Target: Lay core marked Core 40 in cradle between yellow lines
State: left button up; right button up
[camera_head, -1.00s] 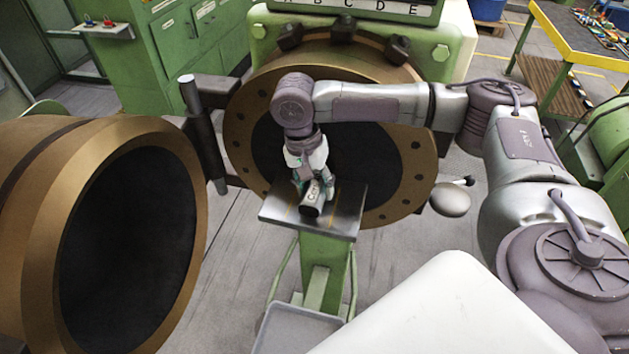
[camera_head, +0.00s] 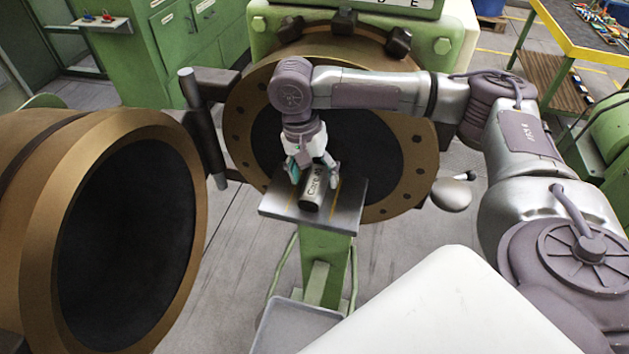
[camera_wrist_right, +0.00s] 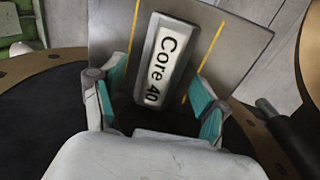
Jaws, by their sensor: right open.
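The core marked Core 40 (camera_head: 314,189) lies on the grey cradle plate (camera_head: 346,208) of a green stand. In the right wrist view the core (camera_wrist_right: 163,62) lies lengthwise between the two yellow lines, one on each side, with its label up. My right gripper (camera_head: 315,175) is open just above the far part of the core. In the right wrist view its teal finger pads (camera_wrist_right: 162,98) stand apart on either side of the core's near end, with gaps. My left gripper is not in view.
A large bronze ring with a dark opening (camera_head: 365,160) stands right behind the cradle. A second bronze barrel (camera_head: 150,128) stands at the left. A grey tray (camera_head: 300,325) is low in front of the stand. A yellow-railed bench (camera_head: 560,40) is at the far right.

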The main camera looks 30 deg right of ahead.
notch_tip(320, 180, up, 10)
jog(key=w+a+b, duration=0.1)
jog(key=b, duration=0.1)
jog(key=shift+w+r, duration=0.15)
jog(key=shift+r, duration=0.05)
jog(key=shift+a, duration=0.1)
